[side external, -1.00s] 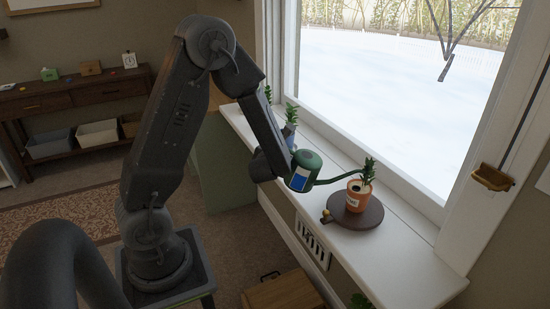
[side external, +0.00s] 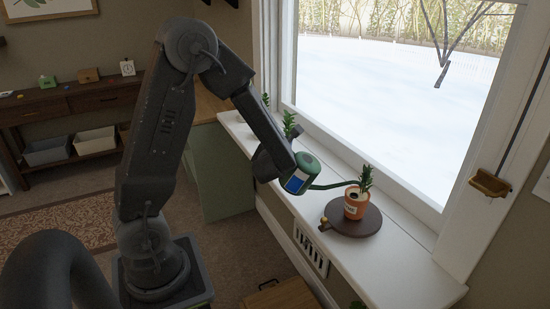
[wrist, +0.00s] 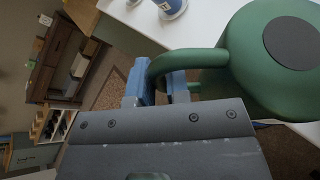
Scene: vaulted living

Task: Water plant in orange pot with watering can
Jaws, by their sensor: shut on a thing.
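The green watering can (side external: 306,167) with a blue label is held tilted above the sill, its long spout (side external: 333,186) pointing right. The spout's tip is at the plant in the orange pot (side external: 355,206); I cannot tell whether it touches. The pot stands upright on a round dark board (side external: 341,219), with a leafy green plant (side external: 365,178) in it. My gripper is shut on the can's handle; its blue finger pads close around the handle (wrist: 172,62) in the wrist view, where the can's body (wrist: 258,75) shows at right. No water is visible.
More potted plants (side external: 290,124) stand farther back on the white window sill (side external: 395,262). The window is just behind the orange pot. A wooden box (side external: 280,295) is on the floor below. The sill right of the board is clear.

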